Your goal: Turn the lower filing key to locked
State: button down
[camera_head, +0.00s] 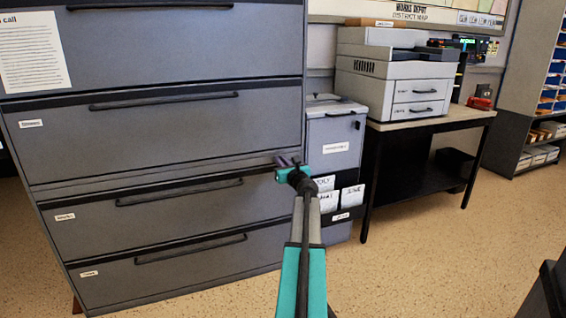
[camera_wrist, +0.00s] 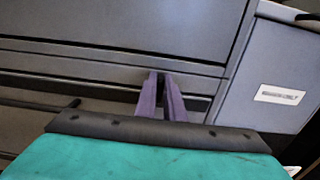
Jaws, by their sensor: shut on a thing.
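The grey filing cabinet (camera_head: 150,140) fills the left of the head view, its drawers shut. My gripper (camera_head: 286,161) is at the cabinet's right edge, level with the strip between two lower drawers. In the wrist view its two purple fingers (camera_wrist: 161,84) are close together against the cabinet front (camera_wrist: 105,75). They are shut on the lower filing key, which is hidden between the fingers. I cannot tell which way the key is turned.
A narrow grey bin with a labelled front (camera_head: 335,135) stands just right of the cabinet. Beyond it a table (camera_head: 433,123) bears a printer (camera_head: 395,80). A drawer handle (camera_head: 180,192) sticks out left of my gripper. The speckled floor (camera_head: 430,255) at right is largely clear.

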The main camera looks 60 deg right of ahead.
jog(key=shift+s+m+p, duration=0.3)
jog(key=shift+s+p, duration=0.15)
jog(key=shift+s+d+f+m+p, duration=0.1)
jog(key=shift+d+f+m+p, duration=0.1)
jog(key=shift+m+p, duration=3.05)
jog(key=shift+s+d+f+m+p, duration=0.1)
jog(key=shift+s+f+m+p, duration=0.1)
jog(key=shift+m+p, duration=2.95)
jog(key=shift+s+d+f+m+p, duration=0.1)
jog(key=shift+f+m+p, duration=0.1)
jog(key=shift+m+p, duration=3.05)
jog(key=shift+n+p, duration=0.75)
jog(key=shift+p, duration=0.05)
jog(key=c, duration=1.9)
grip_release()
jog(key=shift+o, duration=0.2)
jog(key=shift+w, duration=0.2)
